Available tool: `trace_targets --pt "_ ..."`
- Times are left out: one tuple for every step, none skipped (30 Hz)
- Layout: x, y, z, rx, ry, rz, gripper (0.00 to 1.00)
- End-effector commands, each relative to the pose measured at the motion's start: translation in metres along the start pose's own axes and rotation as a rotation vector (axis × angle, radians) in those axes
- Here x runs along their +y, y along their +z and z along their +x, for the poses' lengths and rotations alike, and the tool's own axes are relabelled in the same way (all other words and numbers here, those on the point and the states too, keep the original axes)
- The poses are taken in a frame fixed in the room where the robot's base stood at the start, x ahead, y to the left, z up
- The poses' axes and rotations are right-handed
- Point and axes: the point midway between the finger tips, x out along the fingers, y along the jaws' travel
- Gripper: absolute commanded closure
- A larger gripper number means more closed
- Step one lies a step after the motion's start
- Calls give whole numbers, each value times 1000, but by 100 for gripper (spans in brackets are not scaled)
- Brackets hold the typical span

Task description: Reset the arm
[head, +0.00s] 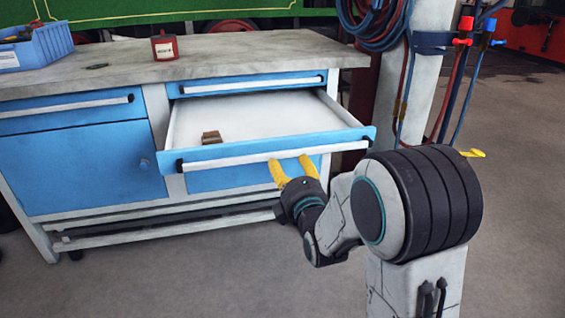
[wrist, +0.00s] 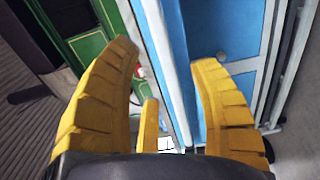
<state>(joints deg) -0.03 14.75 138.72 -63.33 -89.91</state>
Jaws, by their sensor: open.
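My gripper (head: 294,170) has yellow fingers and is at the front of the open drawer (head: 265,147), just below its pale handle in the head view. I cannot tell whether a finger touches the drawer front. My arm reaches from the right, bent at the elbow. The drawer is pulled out of the blue workbench (head: 85,165), and a small brown block-like object (head: 211,137) lies inside it at the left.
On the grey worktop stand a red can (head: 164,46) and, at the left, a blue bin (head: 35,46). A pillar (head: 424,80) with coiled hoses (head: 372,22) stands right of the bench. The floor (head: 515,180) at the right is clear.

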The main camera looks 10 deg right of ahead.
Motion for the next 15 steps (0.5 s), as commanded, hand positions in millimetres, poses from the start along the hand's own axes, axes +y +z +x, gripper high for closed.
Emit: trace_targets --pt "3 0 0 0 -3 5 44" --pt "6 0 -1 0 -7 10 44" --pt "10 0 -2 0 -16 20 44" --pt "14 0 -2 0 -23 32 44" --pt "19 0 -4 -1 -34 46 44" --pt "26 0 -5 -2 -52 69 44" --pt "33 0 -7 -3 -68 89 44" --pt "40 0 -9 -5 -86 113 44" --pt "48 0 -12 -9 -114 147 44" --pt "56 0 -15 -12 -136 174 44" --pt "63 0 -18 -17 -160 203 44" --pt "72 0 -23 -24 -192 244 44" --pt "78 0 -27 -31 -217 275 44" --pt "85 0 -31 -38 -241 306 44" --pt "94 0 -36 -49 -273 345 44"
